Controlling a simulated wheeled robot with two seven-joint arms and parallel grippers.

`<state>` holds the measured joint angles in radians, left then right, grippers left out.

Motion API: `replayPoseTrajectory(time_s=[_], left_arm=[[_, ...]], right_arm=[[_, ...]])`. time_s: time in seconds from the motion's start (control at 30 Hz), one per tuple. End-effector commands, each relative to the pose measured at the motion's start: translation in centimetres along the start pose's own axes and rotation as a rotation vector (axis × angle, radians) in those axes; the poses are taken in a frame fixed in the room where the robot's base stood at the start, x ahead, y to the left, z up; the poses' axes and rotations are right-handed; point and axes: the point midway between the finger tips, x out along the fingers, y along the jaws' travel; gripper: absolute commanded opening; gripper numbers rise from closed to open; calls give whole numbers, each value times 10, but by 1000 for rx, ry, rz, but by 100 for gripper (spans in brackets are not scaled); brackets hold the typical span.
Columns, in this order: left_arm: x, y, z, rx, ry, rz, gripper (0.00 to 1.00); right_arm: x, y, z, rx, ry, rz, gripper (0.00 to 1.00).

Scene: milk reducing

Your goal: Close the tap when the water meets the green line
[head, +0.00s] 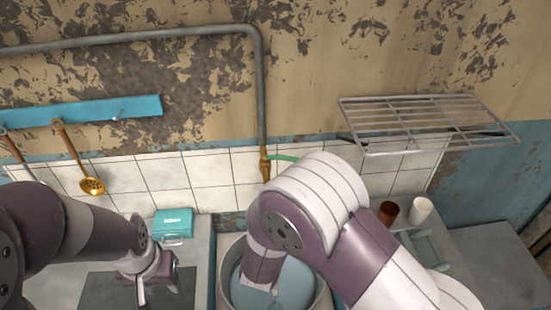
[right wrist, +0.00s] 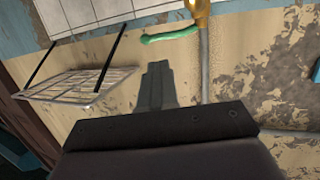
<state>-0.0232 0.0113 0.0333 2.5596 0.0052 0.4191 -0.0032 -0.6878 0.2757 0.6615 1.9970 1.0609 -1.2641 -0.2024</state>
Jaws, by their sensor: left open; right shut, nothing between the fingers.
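The brass tap (head: 264,166) sits at the lower end of the grey wall pipe, with its green handle (head: 284,157) pointing right. In the right wrist view the tap (right wrist: 198,10) and green handle (right wrist: 170,35) are at the top. My right gripper (right wrist: 155,75) is shut and empty, its tips just short of the handle in that picture; contact cannot be confirmed. My right arm hides it in the head view. A round pale vessel (head: 224,270) holds bluish water (head: 292,285), partly behind my arm. No green line is visible. My left gripper (head: 158,284) is open over the counter at left.
A teal soap box (head: 173,223) stands behind my left gripper. A wire rack (head: 430,120) juts from the wall at right, above a brown cup (head: 388,212) and a white cup (head: 421,210). A ladle (head: 92,185) hangs from a blue rail (head: 85,111).

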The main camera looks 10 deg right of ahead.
Motion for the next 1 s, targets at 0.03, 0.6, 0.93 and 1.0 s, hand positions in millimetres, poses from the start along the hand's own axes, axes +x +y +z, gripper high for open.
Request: replayPoseTrajectory(time_s=[0.03, 0.6, 0.93, 1.0], left_arm=[[-1, 0, 0, 0, 0, 0, 41], [-48, 0, -6, 0, 0, 0, 41], [-59, 0, -7, 0, 0, 0, 41], [-59, 0, -7, 0, 0, 0, 41]], right_arm=[[2, 0, -1, 12, 4, 2, 0], [110, 1, -6, 18, 4, 4, 0], [140, 0, -2, 18, 5, 0, 0], [140, 0, -1, 18, 5, 0, 0]])
